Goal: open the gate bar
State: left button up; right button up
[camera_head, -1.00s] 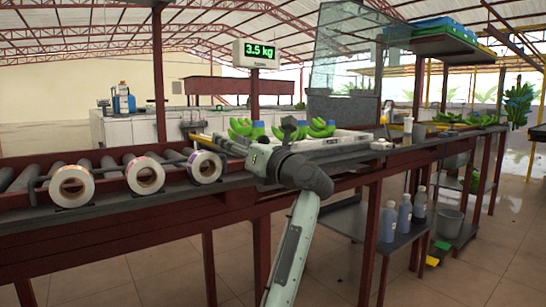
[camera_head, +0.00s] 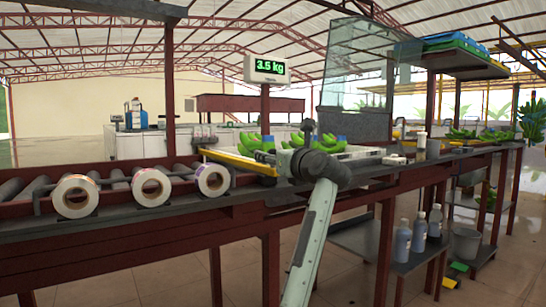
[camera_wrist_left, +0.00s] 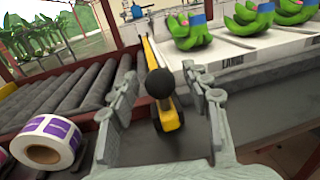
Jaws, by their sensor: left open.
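The gate bar (camera_head: 238,162) is a yellow bar at the right end of the roller conveyor, beside the white scale tray. In the left wrist view the bar (camera_wrist_left: 150,52) runs away from me, with a round black knob (camera_wrist_left: 160,83) on its near end. My left gripper (camera_wrist_left: 158,95) is open, its two fingers on either side of the knob, with visible gaps. In the head view the gripper (camera_head: 283,161) is at the bar's near end, and its fingers are hard to make out. My right gripper is not in view.
Several label rolls (camera_head: 151,187) stand along the conveyor's front edge; one roll (camera_wrist_left: 47,142) is left of the gripper. Green banana bunches (camera_head: 256,143) sit on the scale tray (camera_wrist_left: 238,65) to the right. A scale display (camera_head: 265,69) reads 3.5 kg. Bottles (camera_head: 402,242) stand on a lower shelf.

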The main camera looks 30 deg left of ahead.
pick_arm(q)
jog(key=shift+c, duration=0.3)
grip_shut()
jog(key=shift+r, duration=0.1)
